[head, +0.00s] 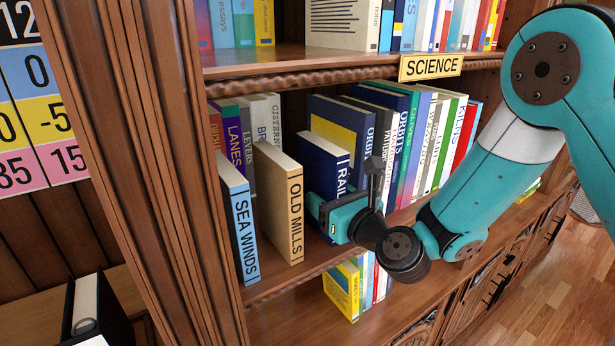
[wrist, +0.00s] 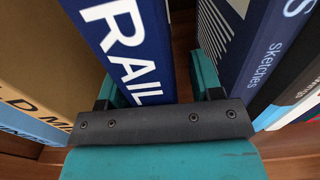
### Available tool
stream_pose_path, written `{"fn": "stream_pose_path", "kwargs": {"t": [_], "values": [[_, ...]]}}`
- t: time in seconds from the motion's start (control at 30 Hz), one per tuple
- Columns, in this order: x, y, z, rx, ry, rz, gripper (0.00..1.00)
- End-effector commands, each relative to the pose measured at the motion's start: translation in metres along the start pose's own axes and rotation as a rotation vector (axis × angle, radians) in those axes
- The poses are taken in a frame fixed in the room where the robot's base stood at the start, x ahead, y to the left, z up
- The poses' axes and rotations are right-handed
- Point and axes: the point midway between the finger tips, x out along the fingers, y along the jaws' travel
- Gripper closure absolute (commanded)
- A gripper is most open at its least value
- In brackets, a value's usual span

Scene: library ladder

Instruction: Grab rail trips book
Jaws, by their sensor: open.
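The blue book with white RAIL lettering (head: 341,174) stands upright on the SCIENCE shelf, to the right of the tan OLD MILLS book (head: 295,215). The lower part of its spine is hidden by my gripper in the head view. My gripper (head: 338,213) is at the spine. In the wrist view the RAIL book (wrist: 130,50) stands between the two open fingers of my gripper (wrist: 155,82). The left finger is close to it and partly hidden by it. A gap shows between the book and the right finger.
The light blue SEA WINDS book (head: 240,225) stands left of OLD MILLS. Blue ORBITS books (head: 362,130) and several others stand to the right. The shelf board with the SCIENCE label (head: 431,67) runs above. The left upright (head: 150,150) closes the bay.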

Motion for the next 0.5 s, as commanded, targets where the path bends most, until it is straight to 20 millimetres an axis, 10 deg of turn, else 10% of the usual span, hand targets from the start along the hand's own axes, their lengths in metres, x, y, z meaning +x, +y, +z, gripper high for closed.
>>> {"fn": "stream_pose_path", "kwargs": {"t": [0.2, 0.5], "values": [[0.0031, 0.0052, -0.0003, -0.001, -0.001, 0.007, 0.40], [0.0037, 0.0071, -0.0002, 0.000, 0.000, 0.010, 1.00]]}}
